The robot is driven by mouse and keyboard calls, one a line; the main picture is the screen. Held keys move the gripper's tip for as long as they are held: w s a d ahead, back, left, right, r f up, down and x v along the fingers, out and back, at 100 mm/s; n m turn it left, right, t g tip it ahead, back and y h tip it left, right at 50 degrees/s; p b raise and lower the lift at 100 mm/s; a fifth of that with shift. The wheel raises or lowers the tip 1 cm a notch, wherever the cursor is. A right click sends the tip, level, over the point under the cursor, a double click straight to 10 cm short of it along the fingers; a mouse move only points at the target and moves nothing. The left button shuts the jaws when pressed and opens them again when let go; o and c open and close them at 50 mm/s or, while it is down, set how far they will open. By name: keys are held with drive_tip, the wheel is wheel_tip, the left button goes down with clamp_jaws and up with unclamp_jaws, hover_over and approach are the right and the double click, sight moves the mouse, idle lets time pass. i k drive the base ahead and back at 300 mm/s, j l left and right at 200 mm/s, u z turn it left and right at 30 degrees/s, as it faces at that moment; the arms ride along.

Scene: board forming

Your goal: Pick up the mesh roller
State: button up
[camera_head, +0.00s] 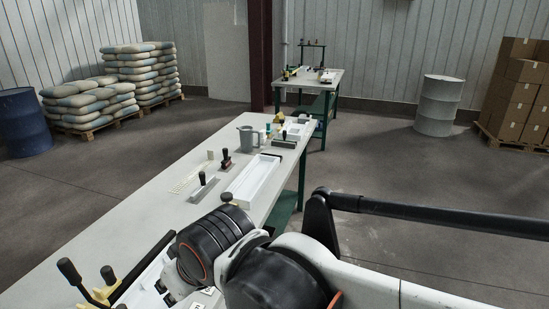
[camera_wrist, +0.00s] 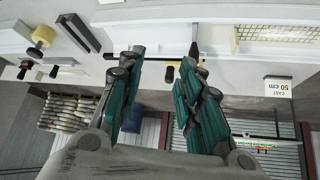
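My gripper (camera_wrist: 162,60) is open and empty in the wrist view, its two green-padded fingers apart over the table edge. A small black and yellow piece (camera_wrist: 171,74) shows between the fingertips, and a dark upright handle (camera_wrist: 193,54) stands by the right fingertip. The fingers do not close on either. A yellow knob with a dark end (camera_wrist: 42,36) lies at the upper left. I cannot tell for sure which of these is the mesh roller. In the head view my arm hides the gripper and part of the near table.
The long table (camera_head: 145,215) holds a white tray (camera_head: 254,177), a grey jug (camera_head: 247,138), a black-handled float (camera_head: 203,187) and a yellowish mesh (camera_head: 188,179). Black and yellow handles (camera_head: 85,280) stand at the near left. A "CAST 50 cm" label (camera_wrist: 278,86) is on the table edge.

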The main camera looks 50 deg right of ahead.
sight(225, 162)
drive_tip(key=z, duration=1.1)
drive_tip(key=u, duration=1.7)
drive_tip(key=z, duration=1.7)
drive_tip(key=i+l, duration=0.65)
drive_tip(key=i+l+u, duration=0.1)
drive_tip(key=i+l, duration=0.55)
drive_tip(key=l, duration=0.1)
